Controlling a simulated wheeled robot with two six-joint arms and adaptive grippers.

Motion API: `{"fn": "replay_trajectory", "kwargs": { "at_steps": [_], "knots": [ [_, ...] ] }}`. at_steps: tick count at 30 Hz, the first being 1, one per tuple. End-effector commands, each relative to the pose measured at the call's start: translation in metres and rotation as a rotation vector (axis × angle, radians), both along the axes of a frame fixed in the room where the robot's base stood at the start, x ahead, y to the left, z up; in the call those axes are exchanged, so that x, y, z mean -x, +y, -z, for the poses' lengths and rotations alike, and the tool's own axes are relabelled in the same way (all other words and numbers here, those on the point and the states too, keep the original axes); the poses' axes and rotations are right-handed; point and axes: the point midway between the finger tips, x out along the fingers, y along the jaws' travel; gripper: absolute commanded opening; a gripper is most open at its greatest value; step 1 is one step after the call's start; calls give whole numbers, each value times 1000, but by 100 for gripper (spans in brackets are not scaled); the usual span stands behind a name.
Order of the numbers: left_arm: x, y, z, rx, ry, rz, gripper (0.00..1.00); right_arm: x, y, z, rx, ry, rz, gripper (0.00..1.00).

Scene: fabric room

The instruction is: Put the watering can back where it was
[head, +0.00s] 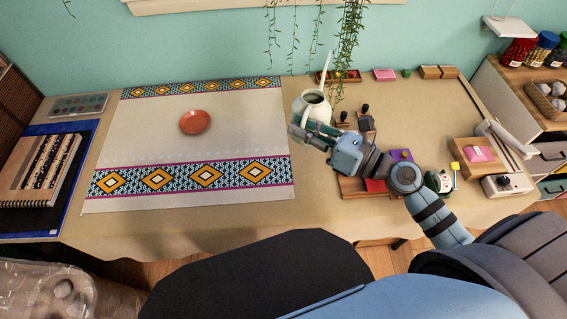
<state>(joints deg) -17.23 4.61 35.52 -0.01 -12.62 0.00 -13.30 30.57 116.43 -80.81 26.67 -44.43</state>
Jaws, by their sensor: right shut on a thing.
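The watering can (313,101) is pale and rounded, with a thin spout pointing up and away. It is at the right edge of the patterned cloth. My right gripper (305,127) reaches in from the right and is shut on the near side of the can. The gripper hides the can's lower part, so I cannot tell whether it touches the table. A round terracotta saucer (195,122) lies empty on the cloth, left of the can. My left gripper is not in view.
The patterned cloth (140,135) is mostly bare. Wooden stamps, blocks and a red pad (376,185) crowd the table right of the can. Hanging vines (346,45) come down behind it. A notebook (40,165) and paint palette (78,106) are at the left.

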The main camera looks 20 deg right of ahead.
Motion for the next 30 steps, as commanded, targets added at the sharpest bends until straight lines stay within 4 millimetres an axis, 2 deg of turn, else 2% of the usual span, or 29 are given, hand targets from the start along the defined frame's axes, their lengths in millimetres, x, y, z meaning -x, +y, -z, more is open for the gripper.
{"fn": "replay_trajectory", "kwargs": {
  "at_steps": [2, 6, 12, 14, 17, 25, 27, 30],
  "knots": [
    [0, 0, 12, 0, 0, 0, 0, -11, 6, 5, 7, -11, -82, 0],
    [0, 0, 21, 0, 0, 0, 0, -18, 17, -8, 18, -21, -237, 0],
    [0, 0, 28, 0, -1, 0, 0, -20, 26, -33, 27, -25, -387, 0],
    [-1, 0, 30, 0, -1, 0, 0, -19, 27, -33, 26, -23, -407, 0],
    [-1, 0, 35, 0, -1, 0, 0, -19, 27, -13, 22, -18, -416, 0],
    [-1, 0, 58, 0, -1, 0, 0, -19, 27, 87, 21, -18, -414, 0],
    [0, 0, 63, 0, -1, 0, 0, -19, 27, 105, 22, -20, -413, 0],
    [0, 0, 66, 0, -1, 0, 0, -19, 27, 120, 24, -22, -413, 0]
  ]
}}
